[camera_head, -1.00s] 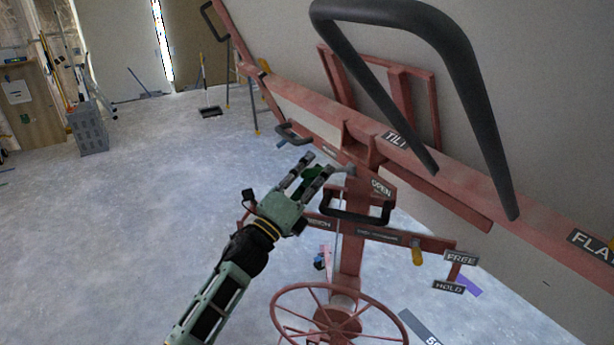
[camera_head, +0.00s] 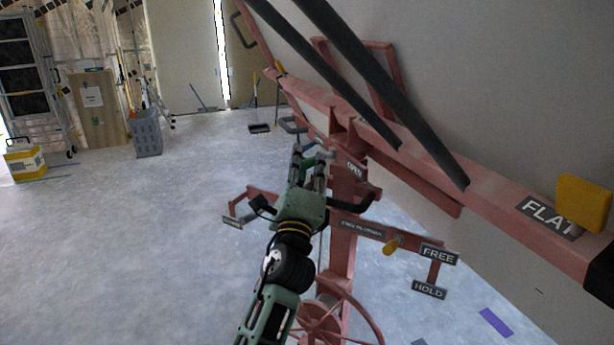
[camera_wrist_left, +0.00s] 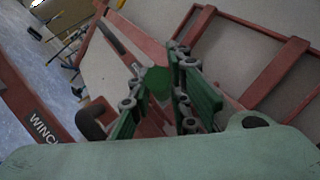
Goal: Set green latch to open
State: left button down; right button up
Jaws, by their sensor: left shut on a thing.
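The green latch (camera_wrist_left: 157,82) shows in the left wrist view as a green knob between the two fingers of my left gripper (camera_wrist_left: 160,92). My left gripper (camera_head: 312,160) is shut on it, at the upper part of the red panel lift (camera_head: 343,250). In the head view the fingers mostly hide the latch. The "OPEN" label (camera_head: 355,168) is just right of the fingers. My right gripper is in neither view.
A black handle (camera_head: 358,203) sticks out close to my left gripper. "FREE" (camera_head: 438,255) and "HOLD" (camera_head: 429,290) labels and a yellow knob (camera_head: 393,244) are at lower right. A red handwheel (camera_head: 330,320) is below.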

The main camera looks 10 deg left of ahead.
pick_arm(q)
jog(key=shift+f+y, duration=0.25)
jog(key=shift+y, duration=0.15)
jog(key=shift+d+n+b, duration=0.1)
jog(key=shift+n+b, duration=0.2)
jog(key=shift+y, duration=0.4)
jog(key=c, duration=1.6)
grip_release()
jog(key=shift+s+r, duration=0.1)
jog(key=shift+r, duration=0.05)
jog(key=shift+c, duration=0.2)
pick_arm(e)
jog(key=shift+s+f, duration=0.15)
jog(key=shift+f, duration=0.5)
pick_arm(q)
jog(key=v, duration=1.2)
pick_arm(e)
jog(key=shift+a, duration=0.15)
